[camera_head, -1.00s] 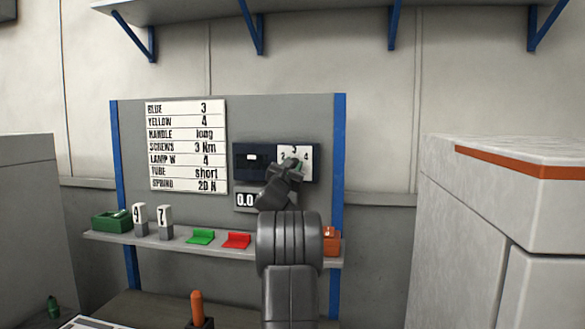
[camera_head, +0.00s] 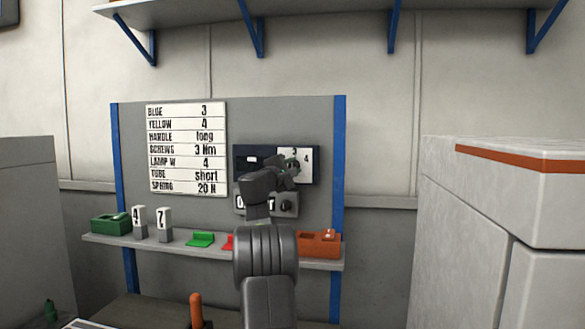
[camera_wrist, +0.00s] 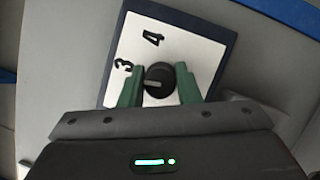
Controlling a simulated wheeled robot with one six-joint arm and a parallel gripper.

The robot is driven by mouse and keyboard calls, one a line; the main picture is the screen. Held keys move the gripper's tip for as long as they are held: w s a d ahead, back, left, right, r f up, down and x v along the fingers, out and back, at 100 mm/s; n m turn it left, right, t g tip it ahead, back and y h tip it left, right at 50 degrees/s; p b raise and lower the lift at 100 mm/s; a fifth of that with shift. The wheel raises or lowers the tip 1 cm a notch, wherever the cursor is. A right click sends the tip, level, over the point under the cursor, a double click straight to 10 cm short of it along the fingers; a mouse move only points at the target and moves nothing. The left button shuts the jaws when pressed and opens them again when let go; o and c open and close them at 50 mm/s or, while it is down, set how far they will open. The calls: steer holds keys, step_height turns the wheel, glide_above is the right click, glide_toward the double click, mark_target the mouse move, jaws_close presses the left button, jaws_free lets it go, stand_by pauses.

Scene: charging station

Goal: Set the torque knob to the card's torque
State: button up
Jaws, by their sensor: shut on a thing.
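The card (camera_head: 186,190) hangs on the left of the grey panel and its screws line reads 3 Nm. The dark torque unit (camera_head: 310,178) has a white dial plate at its right, with 3 and 4 legible. My gripper (camera_head: 292,165) is at this plate. In the wrist view, the green fingertips of my gripper (camera_wrist: 159,86) are shut on the round black knob (camera_wrist: 158,74), one on each side. The knob's pale mark points left in that view, close to the 3's side. The plate's 2 is hidden behind my gripper.
Below the unit, a display is partly covered by my arm, with a small black knob (camera_head: 290,204) beside it. The shelf (camera_head: 110,239) holds a green box (camera_head: 110,223), numbered blocks, green and red holders, and an orange box (camera_head: 318,243).

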steer(key=shift+m+g, duration=0.3)
steer(key=shift+m, duration=0.4)
steer(key=shift+f, duration=0.1)
steer(key=o, duration=1)
steer(key=b+v, duration=0.5)
steer(key=v, duration=0.8)
steer(key=shift+s+a+b, duration=0.25)
steer(key=shift+s+b, duration=0.05)
steer(key=shift+b, duration=0.05)
